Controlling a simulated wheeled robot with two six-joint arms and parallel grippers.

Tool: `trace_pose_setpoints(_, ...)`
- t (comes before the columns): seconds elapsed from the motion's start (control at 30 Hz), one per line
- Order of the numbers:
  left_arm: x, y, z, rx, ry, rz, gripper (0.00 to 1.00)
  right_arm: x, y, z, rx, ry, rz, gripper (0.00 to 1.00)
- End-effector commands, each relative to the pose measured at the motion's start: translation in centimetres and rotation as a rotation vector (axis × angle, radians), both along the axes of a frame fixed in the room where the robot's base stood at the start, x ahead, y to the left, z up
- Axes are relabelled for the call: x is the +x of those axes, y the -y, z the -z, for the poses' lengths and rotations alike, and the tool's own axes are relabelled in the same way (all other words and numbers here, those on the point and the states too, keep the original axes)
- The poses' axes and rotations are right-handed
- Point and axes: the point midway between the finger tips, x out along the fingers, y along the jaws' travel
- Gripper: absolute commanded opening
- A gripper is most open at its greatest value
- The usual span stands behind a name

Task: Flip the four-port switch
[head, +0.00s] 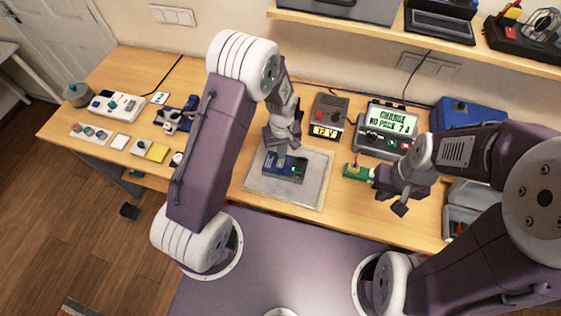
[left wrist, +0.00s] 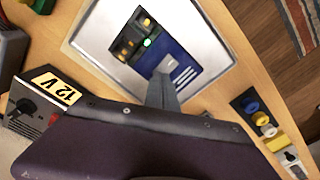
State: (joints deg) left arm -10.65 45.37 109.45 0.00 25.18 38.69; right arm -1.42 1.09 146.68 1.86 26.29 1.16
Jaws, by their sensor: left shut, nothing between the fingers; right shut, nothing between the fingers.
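A small blue and black device (head: 294,166), probably the four-port switch, lies on a pale grey mat (head: 312,192) at the middle of the table. In the left wrist view the device (left wrist: 196,58) shows a lit green light, dark and yellowish parts at one end and pale bars at the other. My left gripper (head: 281,165) is shut and points down at the device. Its fingertips (left wrist: 163,72) overlap the blue part in the left wrist view; I cannot tell whether they touch. My right gripper (head: 377,177) is shut beside a small green board (head: 356,172), right of the mat.
A 12 V supply box (head: 329,116) and a charger with a lit screen (head: 390,122) stand behind the mat. A blue case (head: 470,113) is at the back right. Several small parts and a white device (head: 116,104) lie on the left.

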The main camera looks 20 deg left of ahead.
Motion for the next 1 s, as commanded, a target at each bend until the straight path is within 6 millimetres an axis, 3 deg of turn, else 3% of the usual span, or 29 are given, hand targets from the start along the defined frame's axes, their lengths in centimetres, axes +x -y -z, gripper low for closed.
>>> trace_pose_setpoints(1.0, 0.0, 0.0, 1.6, 0.0, 0.0, 0.0, 0.0, 0.0, 0.0, 1.2, 0.0, 0.0, 0.0, 0.0)
